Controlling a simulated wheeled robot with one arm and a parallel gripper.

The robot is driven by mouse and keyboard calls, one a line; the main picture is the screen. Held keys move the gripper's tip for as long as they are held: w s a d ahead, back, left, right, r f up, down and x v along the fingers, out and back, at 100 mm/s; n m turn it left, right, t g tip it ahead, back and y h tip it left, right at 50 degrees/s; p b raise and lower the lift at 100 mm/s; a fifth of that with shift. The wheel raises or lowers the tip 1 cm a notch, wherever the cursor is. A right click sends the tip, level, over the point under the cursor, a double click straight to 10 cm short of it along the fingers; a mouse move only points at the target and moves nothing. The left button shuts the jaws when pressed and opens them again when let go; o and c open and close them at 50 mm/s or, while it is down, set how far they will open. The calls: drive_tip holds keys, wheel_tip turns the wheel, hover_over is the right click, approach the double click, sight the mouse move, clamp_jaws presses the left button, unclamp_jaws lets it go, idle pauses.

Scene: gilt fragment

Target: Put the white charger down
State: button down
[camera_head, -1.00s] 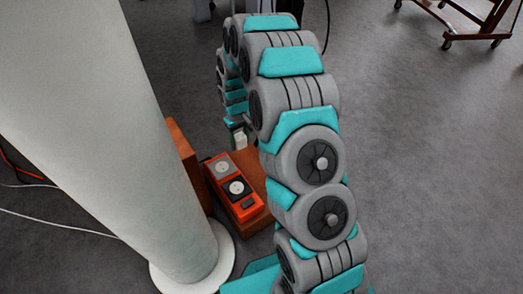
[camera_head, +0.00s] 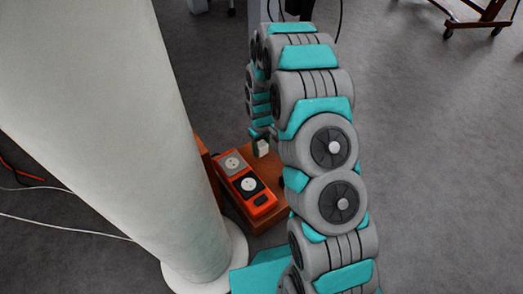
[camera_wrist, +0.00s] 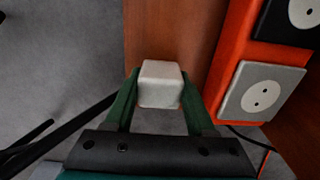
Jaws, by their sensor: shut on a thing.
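The white charger (camera_wrist: 160,84) is a small white block between the two green fingers of my gripper (camera_wrist: 160,98) in the wrist view. My gripper is shut on it. In the head view the charger (camera_head: 263,147) shows over the brown wooden surface (camera_head: 283,190), just behind the orange socket box. I cannot tell whether its underside touches the wood. Most of my gripper is hidden behind my arm in the head view.
An orange box with grey and black sockets (camera_head: 262,203) stands on the wood, and right of the charger in the wrist view (camera_wrist: 230,62). A thick white column (camera_head: 130,130) rises at the left. Grey floor surrounds the wooden piece.

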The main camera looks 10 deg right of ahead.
drive_tip(key=shift+f, duration=0.8)
drive_tip(key=shift+f, duration=0.4)
drive_tip(key=shift+f, duration=0.2)
drive_tip(key=shift+c, duration=1.2)
unclamp_jaws()
drive_tip(key=shift+r, duration=0.1)
